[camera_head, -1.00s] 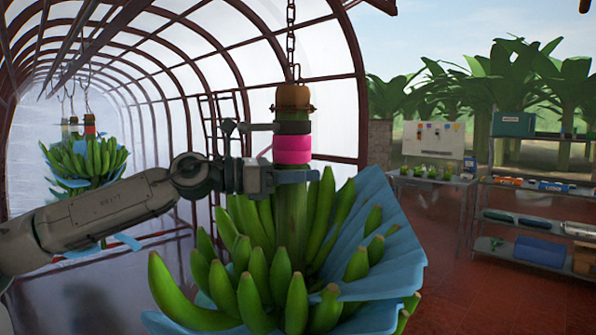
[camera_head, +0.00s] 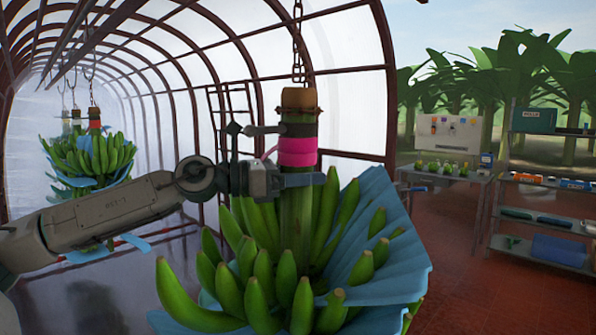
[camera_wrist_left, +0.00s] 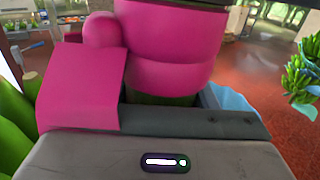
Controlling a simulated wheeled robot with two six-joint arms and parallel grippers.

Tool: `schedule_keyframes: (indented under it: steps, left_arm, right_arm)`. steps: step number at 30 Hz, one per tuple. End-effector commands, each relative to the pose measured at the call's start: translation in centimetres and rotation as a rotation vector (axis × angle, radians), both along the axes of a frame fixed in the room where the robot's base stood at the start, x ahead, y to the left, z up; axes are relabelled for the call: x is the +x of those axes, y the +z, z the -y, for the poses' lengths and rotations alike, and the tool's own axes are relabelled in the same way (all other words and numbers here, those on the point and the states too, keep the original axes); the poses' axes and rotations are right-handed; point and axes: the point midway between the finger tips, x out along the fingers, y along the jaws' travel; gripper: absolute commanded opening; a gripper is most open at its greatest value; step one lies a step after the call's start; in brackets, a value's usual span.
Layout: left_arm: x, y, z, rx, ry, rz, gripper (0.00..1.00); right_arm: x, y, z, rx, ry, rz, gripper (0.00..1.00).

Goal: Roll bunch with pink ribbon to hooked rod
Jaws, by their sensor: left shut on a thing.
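The banana bunch (camera_head: 300,240) with the pink ribbon (camera_head: 297,152) hangs from a chain (camera_head: 298,60) in front of me. The ribbon is wrapped around its green stem, just under a dark band, and blue sheeting lies among the fruit. My left gripper (camera_head: 290,180) is shut on the stem just below the ribbon. In the left wrist view the ribbon (camera_wrist_left: 170,45) fills the upper middle, with a loose end over the gripper body. The fingertips are largely hidden there. My right gripper is not in view. I cannot make out a hooked rod for certain.
Another bunch (camera_head: 90,158) with a red band hangs at the far left, with more behind it. A side table (camera_head: 440,176) with small plants and a shelf rack (camera_head: 545,180) stand at the right. Red floor (camera_head: 450,270) is open between the bunch and the rack.

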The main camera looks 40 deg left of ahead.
Motion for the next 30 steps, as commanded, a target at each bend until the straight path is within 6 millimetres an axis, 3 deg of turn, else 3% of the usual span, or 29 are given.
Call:
schedule_keyframes:
  steps: [7, 8, 10, 30]
  left_arm:
    - [-0.1, -0.5, 0.2, 0.003, -0.007, -0.009, 0.12]
    - [0.0, -0.4, 0.2, 0.004, -0.006, -0.008, 0.58]
    - [0.0, -0.4, 0.1, 0.004, -0.005, -0.006, 0.72]
    - [0.0, -0.1, 0.0, 0.002, 0.001, -0.001, 0.73]
  right_arm:
    - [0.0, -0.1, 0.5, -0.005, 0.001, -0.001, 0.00]
    - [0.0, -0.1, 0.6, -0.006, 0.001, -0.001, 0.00]
    - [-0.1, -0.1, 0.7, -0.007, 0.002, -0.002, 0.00]
    - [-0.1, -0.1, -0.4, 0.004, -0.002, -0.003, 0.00]
